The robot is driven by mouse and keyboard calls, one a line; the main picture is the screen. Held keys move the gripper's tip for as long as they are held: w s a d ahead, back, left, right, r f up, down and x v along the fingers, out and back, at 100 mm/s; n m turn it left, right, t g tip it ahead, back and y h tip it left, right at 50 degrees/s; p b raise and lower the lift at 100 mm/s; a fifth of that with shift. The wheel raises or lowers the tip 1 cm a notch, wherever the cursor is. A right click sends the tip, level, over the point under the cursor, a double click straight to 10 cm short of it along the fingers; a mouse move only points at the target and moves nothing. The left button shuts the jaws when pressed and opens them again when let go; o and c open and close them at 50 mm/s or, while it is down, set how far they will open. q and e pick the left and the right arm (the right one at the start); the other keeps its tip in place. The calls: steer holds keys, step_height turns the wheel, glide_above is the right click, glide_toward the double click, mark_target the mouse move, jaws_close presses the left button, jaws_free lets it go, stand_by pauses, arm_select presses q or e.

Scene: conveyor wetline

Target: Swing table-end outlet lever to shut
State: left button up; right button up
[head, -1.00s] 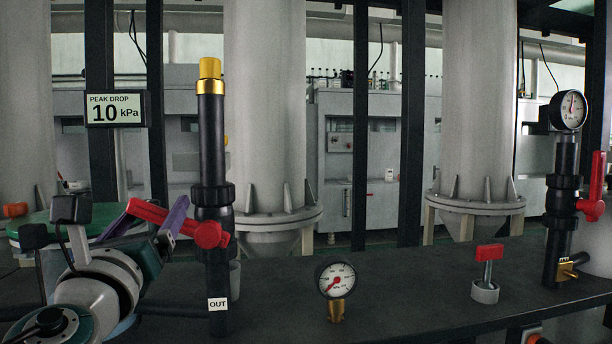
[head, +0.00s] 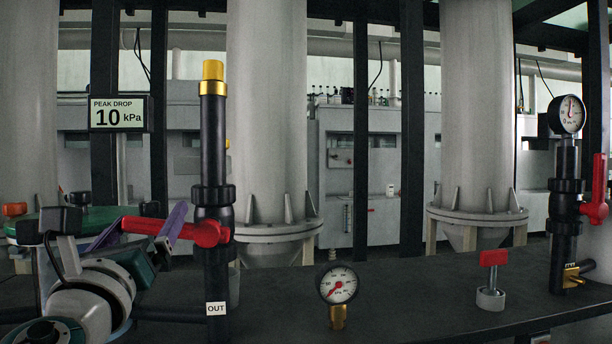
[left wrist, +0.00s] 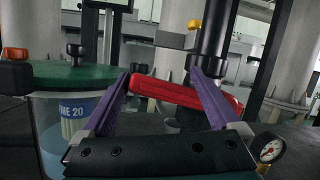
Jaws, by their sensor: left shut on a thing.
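The outlet pipe (head: 215,145) is a black upright pipe with a brass cap, marked by an OUT label (head: 216,308). Its red lever (head: 203,233) reaches left from the valve body, nearly level, with the free end a little higher. My left gripper (head: 146,228) is shut on the lever, its purple fingers on either side of the bar. In the left wrist view the lever (left wrist: 172,92) passes between the two purple fingers (left wrist: 160,85). My right gripper is not in view.
A small gauge (head: 338,285) and a red T-handle (head: 493,258) stand on the dark table (head: 410,292). At the right, another black pipe carries a gauge (head: 567,115) and an upright red lever (head: 597,200). A green-lidded tank (left wrist: 70,77) is beside my left gripper.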

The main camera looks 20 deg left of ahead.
arm_select(q)
step_height(320, 180, down, 3)
steer(key=shift+f+m+h, duration=0.1)
steer(key=shift+m+h, duration=0.3)
steer(key=shift+h, duration=0.1)
steer(key=shift+c, duration=1.7)
steer(key=v, duration=0.7)
steer(key=shift+r, duration=0.2)
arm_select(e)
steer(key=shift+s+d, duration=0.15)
arm_select(q)
steer(key=shift+d+r, duration=0.1)
